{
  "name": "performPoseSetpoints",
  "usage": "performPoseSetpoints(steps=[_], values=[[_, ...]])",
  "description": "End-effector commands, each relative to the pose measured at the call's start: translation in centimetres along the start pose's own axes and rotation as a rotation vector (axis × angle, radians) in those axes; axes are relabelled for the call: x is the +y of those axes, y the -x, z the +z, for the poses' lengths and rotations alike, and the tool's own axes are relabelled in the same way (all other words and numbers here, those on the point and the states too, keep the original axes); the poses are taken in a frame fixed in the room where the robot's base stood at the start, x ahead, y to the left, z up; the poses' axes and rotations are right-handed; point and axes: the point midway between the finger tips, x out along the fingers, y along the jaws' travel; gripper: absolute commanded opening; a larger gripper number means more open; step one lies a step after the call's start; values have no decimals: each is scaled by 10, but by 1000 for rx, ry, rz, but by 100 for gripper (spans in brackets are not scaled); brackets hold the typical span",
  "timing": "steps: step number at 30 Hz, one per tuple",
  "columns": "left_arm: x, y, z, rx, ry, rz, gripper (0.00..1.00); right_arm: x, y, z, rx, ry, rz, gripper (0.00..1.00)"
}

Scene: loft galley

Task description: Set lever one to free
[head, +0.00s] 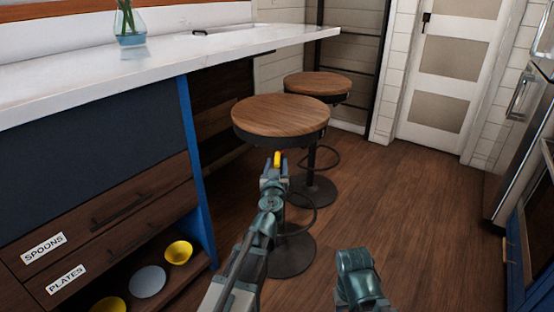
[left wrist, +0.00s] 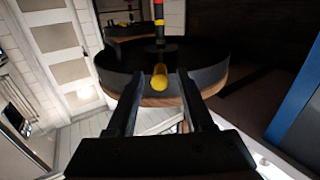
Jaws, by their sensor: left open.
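A yellow-tipped lever (head: 277,158) shows at the lower edge of the nearer round stool (head: 281,113). In the left wrist view the lever's yellow end (left wrist: 160,78) points toward the camera from under the dark seat (left wrist: 205,77). My left gripper (head: 273,170) is open just below the seat. In the left wrist view its fingers (left wrist: 160,88) stand on either side of the yellow end, and I cannot tell whether they touch it. No number on the lever is readable. My right gripper is out of view.
A second stool (head: 317,85) stands behind the first. A white counter (head: 165,60) runs along the left, above drawers labelled SPOONS (head: 43,248) and PLATES (head: 66,279). A blue panel (head: 197,165) ends the cabinet. The wood floor (head: 420,210) to the right is clear.

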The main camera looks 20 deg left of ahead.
Motion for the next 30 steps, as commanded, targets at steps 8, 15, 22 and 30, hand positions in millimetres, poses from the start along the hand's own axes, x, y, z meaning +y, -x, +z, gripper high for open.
performPoseSetpoints(steps=[8,15,22,30], values=[[1,-23,0,0,0,2,52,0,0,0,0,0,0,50],[1,-22,0,0,0,2,47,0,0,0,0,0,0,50],[1,-22,0,0,0,2,5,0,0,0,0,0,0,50],[1,-22,0,0,0,2,0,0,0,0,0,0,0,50]])
